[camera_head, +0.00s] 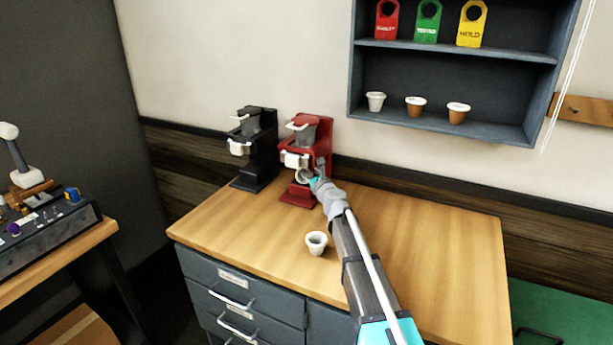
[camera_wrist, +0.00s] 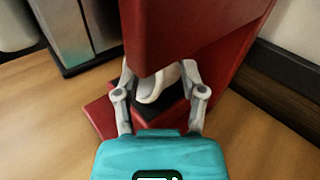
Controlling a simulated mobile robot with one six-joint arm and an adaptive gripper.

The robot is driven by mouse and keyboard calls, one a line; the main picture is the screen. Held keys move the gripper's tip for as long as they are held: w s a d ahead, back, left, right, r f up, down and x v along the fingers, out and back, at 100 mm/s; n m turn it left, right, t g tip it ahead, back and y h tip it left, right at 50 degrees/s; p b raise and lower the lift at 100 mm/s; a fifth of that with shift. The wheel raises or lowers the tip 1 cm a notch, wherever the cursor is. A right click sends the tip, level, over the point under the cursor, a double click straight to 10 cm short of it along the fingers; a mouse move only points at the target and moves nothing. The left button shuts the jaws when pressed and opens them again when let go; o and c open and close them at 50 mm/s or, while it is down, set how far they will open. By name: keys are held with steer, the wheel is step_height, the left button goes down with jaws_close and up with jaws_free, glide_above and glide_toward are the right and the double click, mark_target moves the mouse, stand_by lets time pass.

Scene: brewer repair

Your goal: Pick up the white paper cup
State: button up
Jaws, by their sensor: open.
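A white paper cup (camera_head: 316,242) with a dark inside stands upright near the front of the wooden counter, left of my arm and apart from my gripper. My gripper (camera_head: 312,178) is at the red brewer (camera_head: 299,193), farther back. In the wrist view my gripper (camera_wrist: 158,82) is open, with a finger on each side of a white rounded object (camera_wrist: 150,90). That object sits low in the red brewer (camera_wrist: 190,30), partly hidden by its red body. I cannot tell whether it is a cup or a brewer part, or whether the fingers touch it.
A black brewer (camera_head: 255,150) stands left of the red one. The wall shelf (camera_head: 470,128) holds a white cup (camera_head: 376,101), two brown cups with white rims (camera_head: 415,107) and coloured tags (camera_head: 428,22). The counter (camera_head: 450,240) is clear to the right.

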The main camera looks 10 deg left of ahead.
jaws_close()
stand_by(0.3)
steer(key=shift+r, duration=0.1)
steer(key=v, duration=1.8)
stand_by(0.4)
